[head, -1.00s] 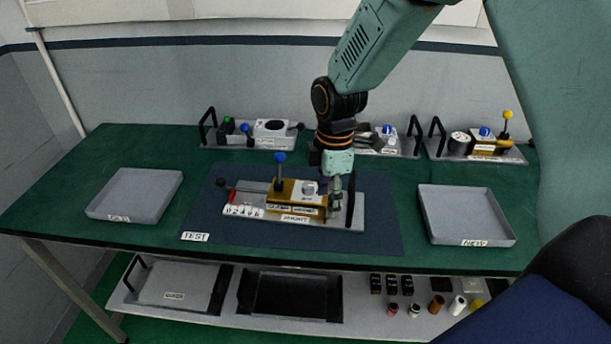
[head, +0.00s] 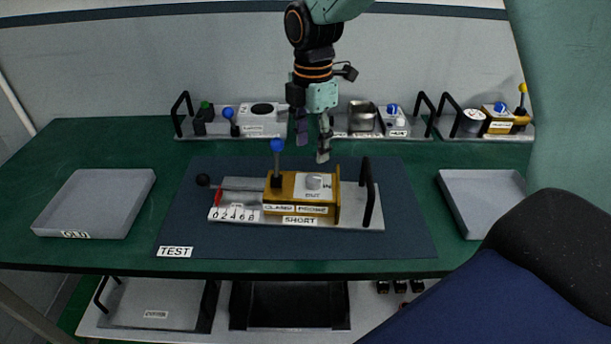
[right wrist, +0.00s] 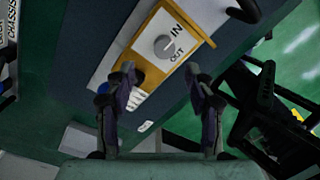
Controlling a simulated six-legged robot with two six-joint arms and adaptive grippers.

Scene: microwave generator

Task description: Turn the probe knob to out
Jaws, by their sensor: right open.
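The probe knob (head: 314,181) is a small pale grey round knob on a white plate marked OUT, on top of the yellow block (head: 325,206) of the fixture on the mat. In the right wrist view the knob (right wrist: 163,46) sits between the words IN and OUT; I cannot tell for sure which its pointer faces. My right gripper (head: 313,143) is open and empty, its fingers pointing down above and behind the block. In the right wrist view its fingertips (right wrist: 160,80) are spread apart, with the knob beyond them, not touched. My left gripper is out of view.
The fixture's blue-topped lever (head: 278,160) stands left of the knob, and a black handle (head: 370,195) rises at its right end. Grey trays (head: 95,205) flank the dark mat (head: 215,235). Other fixtures (head: 262,118) line the table's back edge.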

